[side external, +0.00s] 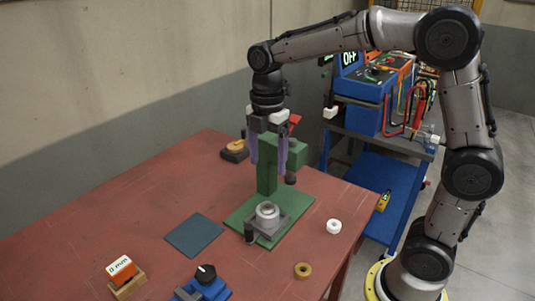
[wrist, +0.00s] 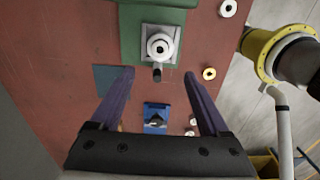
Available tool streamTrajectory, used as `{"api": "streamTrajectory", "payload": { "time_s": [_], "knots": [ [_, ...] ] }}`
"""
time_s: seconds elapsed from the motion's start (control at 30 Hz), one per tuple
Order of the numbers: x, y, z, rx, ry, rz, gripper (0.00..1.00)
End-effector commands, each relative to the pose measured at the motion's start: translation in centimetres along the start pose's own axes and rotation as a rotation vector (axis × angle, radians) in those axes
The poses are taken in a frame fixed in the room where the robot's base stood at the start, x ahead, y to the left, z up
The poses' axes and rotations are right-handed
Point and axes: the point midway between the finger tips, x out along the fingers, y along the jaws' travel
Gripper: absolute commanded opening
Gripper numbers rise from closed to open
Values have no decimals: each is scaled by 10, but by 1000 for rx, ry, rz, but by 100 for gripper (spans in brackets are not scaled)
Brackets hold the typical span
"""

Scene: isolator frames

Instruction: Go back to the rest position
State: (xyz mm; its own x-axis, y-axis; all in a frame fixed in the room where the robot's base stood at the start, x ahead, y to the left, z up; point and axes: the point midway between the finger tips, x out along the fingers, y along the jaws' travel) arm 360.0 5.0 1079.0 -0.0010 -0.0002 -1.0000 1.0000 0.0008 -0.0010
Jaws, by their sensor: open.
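In the wrist view the fingers of my gripper (wrist: 158,74) are spread wide, with nothing between the tips. Under the press, a white and grey ring-shaped part (side external: 267,212) sits in a grey holder on the green base; it also shows in the wrist view (wrist: 160,45). My arm is bent high over the table.
The red table (side external: 130,210) holds a dark square mat (side external: 193,235), a white ring (side external: 333,226), a brass ring (side external: 303,270), a blue fixture (side external: 203,285) and an orange-white block (side external: 121,268). A blue cart (side external: 375,180) stands behind the right edge. The table's left side is mostly clear.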

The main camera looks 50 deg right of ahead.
Motion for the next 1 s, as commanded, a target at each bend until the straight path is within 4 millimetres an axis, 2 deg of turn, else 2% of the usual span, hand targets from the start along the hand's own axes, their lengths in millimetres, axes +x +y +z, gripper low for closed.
{"api": "streamTrajectory", "payload": {
  "time_s": [0.13,0.5,0.57,0.63,0.73,0.83,1.0],
  "knots": [
    [-9,0,0,0,0,0,79],
    [-11,0,0,0,0,3,79],
    [-17,-1,0,1,0,18,79],
    [-32,-6,1,2,1,57,79],
    [-54,-30,2,7,2,119,79],
    [-70,-66,3,98,11,198,79],
    [-72,-129,4,439,75,329,79]
  ]
}}
